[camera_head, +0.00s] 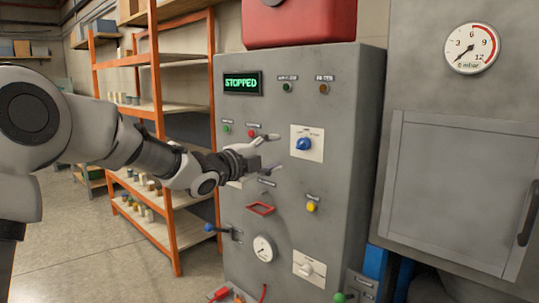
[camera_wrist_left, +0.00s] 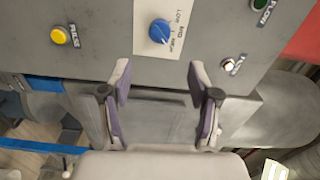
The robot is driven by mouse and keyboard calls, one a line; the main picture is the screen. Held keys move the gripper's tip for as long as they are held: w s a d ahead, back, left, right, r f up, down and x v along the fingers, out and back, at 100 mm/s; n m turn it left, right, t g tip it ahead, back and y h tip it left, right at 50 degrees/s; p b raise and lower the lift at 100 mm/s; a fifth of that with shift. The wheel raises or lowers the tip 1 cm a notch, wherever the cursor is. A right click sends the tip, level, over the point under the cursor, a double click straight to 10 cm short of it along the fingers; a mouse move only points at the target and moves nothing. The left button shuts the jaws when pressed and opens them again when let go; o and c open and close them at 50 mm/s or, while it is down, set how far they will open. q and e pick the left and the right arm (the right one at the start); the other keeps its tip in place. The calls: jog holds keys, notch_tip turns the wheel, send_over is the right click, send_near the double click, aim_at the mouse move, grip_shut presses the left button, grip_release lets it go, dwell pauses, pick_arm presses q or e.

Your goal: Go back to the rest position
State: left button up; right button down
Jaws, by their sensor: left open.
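My left gripper (camera_head: 274,153) is open and empty in the head view, in front of the grey control cabinet (camera_head: 345,150). Its fingers are spread one above the other, just below and left of a blue rotary knob (camera_head: 304,143) on a white plate. In the left wrist view the two fingers (camera_wrist_left: 160,88) stand apart with nothing between them. The blue knob (camera_wrist_left: 159,31) shows beyond them, apart from both fingertips. My right gripper is in neither view.
An orange shelf rack (camera_head: 156,90) stands behind my left arm. Floor (camera_head: 100,265) at lower left is clear.

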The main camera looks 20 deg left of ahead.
pick_arm(q)
jog(key=shift+s+a, duration=0.15)
jog(key=shift+s, duration=0.3)
